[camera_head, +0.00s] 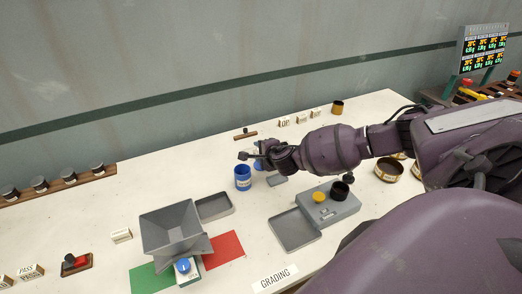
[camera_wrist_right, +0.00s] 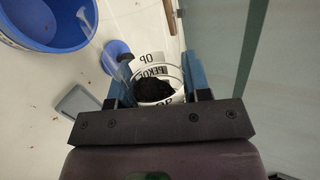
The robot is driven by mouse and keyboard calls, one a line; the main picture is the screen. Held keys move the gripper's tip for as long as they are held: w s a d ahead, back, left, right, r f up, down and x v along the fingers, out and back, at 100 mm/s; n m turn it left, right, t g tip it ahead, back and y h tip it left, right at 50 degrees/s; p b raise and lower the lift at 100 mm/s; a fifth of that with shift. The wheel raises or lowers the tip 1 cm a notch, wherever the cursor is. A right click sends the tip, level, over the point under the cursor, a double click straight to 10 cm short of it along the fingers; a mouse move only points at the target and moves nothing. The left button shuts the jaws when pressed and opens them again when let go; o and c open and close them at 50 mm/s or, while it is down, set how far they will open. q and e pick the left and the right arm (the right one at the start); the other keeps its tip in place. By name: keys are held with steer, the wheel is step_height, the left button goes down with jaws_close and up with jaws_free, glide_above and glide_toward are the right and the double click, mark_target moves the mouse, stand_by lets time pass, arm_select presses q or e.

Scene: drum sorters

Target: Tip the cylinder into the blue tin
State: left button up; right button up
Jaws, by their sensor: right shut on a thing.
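The blue tin (camera_head: 243,178) stands open on the white table, below and just left of my right gripper (camera_head: 252,156). The tin's wide blue rim (camera_wrist_right: 60,45) also shows at the upper left of the right wrist view. There, my right gripper (camera_wrist_right: 156,84) is shut on a clear cylinder (camera_wrist_right: 158,70) with dark loose material inside. The cylinder is above the table and beside the tin, not over its mouth. In the head view the cylinder is hard to make out. My left gripper is not in view.
A grey hopper (camera_head: 170,229), a grey tray (camera_head: 214,206) and a scale with a flat pan (camera_head: 295,230) stand in front. A small blue round piece (camera_wrist_right: 117,49) lies near the tin. Label cards (camera_head: 301,118) and a brass tin (camera_head: 337,107) stand at the back.

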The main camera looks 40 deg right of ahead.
steer(key=shift+f, duration=0.25)
steer(key=shift+w+a+n+h, duration=0.1)
steer(key=shift+a+n+h, duration=0.1)
steer(key=shift+n+h, duration=0.5)
steer(key=shift+r+n, duration=0.25)
steer(key=shift+n, duration=0.15)
steer(key=shift+a+r+n+g+h, duration=0.3)
steer(key=shift+r+n+h, duration=0.1)
steer(key=shift+h, duration=0.2)
steer(key=shift+w+r, duration=0.1)
steer(key=shift+r, duration=0.15)
steer(key=shift+a+r+n, duration=0.1)
steer(key=shift+n, duration=0.2)
steer(key=shift+w+a+r+n+h, duration=0.15)
steer(key=shift+a+r+n+h, duration=0.6)
steer(key=shift+n+h, duration=0.4)
